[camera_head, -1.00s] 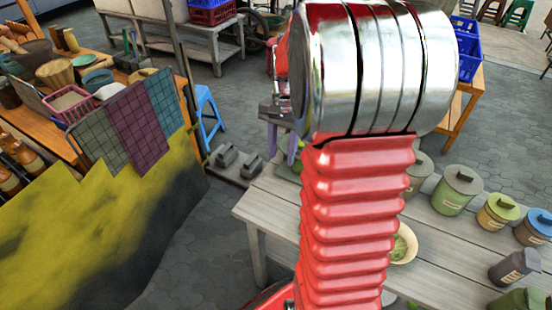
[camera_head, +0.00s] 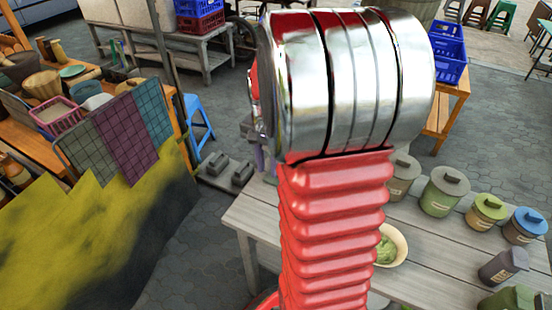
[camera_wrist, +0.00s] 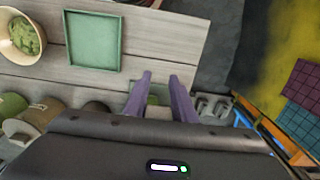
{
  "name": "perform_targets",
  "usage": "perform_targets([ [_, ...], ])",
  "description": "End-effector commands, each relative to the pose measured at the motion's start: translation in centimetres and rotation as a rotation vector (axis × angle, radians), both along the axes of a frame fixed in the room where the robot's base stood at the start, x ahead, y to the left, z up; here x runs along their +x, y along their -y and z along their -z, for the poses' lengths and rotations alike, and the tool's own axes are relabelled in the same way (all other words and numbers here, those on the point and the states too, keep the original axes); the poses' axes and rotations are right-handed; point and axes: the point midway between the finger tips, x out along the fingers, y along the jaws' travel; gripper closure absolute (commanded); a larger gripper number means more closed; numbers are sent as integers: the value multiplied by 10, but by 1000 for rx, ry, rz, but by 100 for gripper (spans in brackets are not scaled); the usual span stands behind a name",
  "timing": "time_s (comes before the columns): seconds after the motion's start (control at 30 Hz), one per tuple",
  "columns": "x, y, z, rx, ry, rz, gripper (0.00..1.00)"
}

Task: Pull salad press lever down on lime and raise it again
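My gripper (camera_wrist: 160,98) shows in the wrist view with two purple fingers apart and nothing clearly held between them. It points over the edge of the wooden table. A small green thing (camera_wrist: 159,88) and a pale piece below it show between the fingers; I cannot tell whether they belong to the salad press or the lime. No press lever or lime can be made out for certain. In the head view my red arm hides most of the gripper and the table area behind it.
The grey wooden table (camera_head: 440,262) bears a bowl of green stuff (camera_head: 390,246) and several lidded jars (camera_head: 444,192). A green square tray (camera_wrist: 93,41) lies on the table. A stall with hanging cloths (camera_head: 125,135), a blue stool (camera_head: 197,122) and grey handled blocks (camera_head: 243,172) stand left.

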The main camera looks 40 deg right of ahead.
Motion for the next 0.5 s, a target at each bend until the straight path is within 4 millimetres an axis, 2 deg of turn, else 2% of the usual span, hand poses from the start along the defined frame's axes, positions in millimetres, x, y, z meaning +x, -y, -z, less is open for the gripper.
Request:
perform_targets([
  [0.3, 1, -41, -32, -30, 53, -156, 100],
  [0.5, -5, -74, -55, -62, 99, -295, 100],
])
